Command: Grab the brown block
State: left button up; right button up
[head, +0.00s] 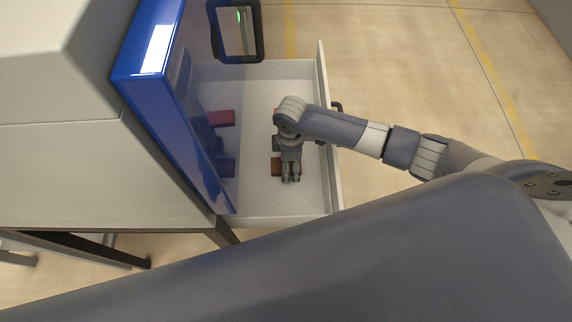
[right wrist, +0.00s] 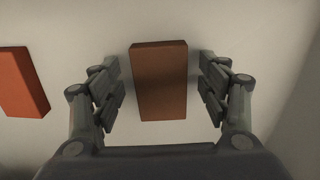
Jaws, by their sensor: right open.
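The brown block (right wrist: 160,82) lies on the light floor of the drawer, between the two fingers of my right gripper in the right wrist view. My right gripper (right wrist: 161,88) is open, with a visible gap between each finger and the block. In the head view the right gripper (head: 291,180) points down into the open drawer. Part of the brown block (head: 276,167) shows to its left there; the rest is hidden behind the gripper. My left gripper is not in view.
An orange-red block (right wrist: 22,82) lies left of the brown one. The white drawer (head: 270,207) has raised walls around the gripper.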

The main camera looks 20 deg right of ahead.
jog(key=shift+c, duration=0.9)
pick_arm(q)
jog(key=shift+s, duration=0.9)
pick_arm(e)
jog(key=c, duration=1.1)
jog(key=shift+r, duration=0.1)
